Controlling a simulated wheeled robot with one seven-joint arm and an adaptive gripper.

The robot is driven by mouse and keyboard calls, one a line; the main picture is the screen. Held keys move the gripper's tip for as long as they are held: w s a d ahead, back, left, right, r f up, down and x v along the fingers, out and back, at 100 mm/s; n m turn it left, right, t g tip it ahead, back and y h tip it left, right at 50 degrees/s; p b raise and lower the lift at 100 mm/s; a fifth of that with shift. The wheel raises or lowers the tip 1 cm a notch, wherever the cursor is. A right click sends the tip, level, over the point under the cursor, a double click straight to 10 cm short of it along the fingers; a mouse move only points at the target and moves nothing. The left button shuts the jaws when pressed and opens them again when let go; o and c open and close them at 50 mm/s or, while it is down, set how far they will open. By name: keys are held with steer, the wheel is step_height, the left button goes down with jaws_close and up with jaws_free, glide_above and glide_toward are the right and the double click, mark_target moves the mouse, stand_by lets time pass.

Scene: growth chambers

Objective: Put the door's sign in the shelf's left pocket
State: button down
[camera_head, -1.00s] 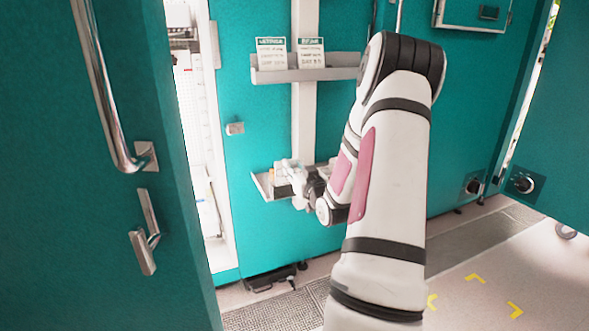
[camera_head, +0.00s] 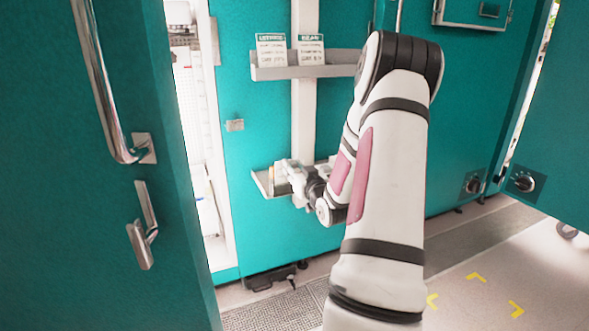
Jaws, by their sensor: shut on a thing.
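My gripper (camera_head: 284,177) is at the small lower grey shelf (camera_head: 261,186) on the teal front. It is shut on a small pale thing that looks like the sign. My fingers and wrist hide most of it, and no lettering on it can be read. The held thing is at the left part of this shelf; whether it touches the shelf I cannot tell. My arm hides the shelf's right part. The left teal door (camera_head: 120,250) stands in the foreground with its long handle.
An upper grey shelf (camera_head: 290,73) holds a lettuce card (camera_head: 271,51) and a bean card (camera_head: 311,50) side by side. The floor at lower right is open, with yellow marks.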

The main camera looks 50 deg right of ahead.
steer(key=shift+f+b, duration=1.45)
steer(key=shift+b, duration=0.55)
stand_by(0.6)
steer(key=c, duration=1.2)
jaws_free()
steer(key=shift+b+v, duration=0.85)
steer(key=shift+v, duration=2.9)
steer(key=shift+a, duration=0.1)
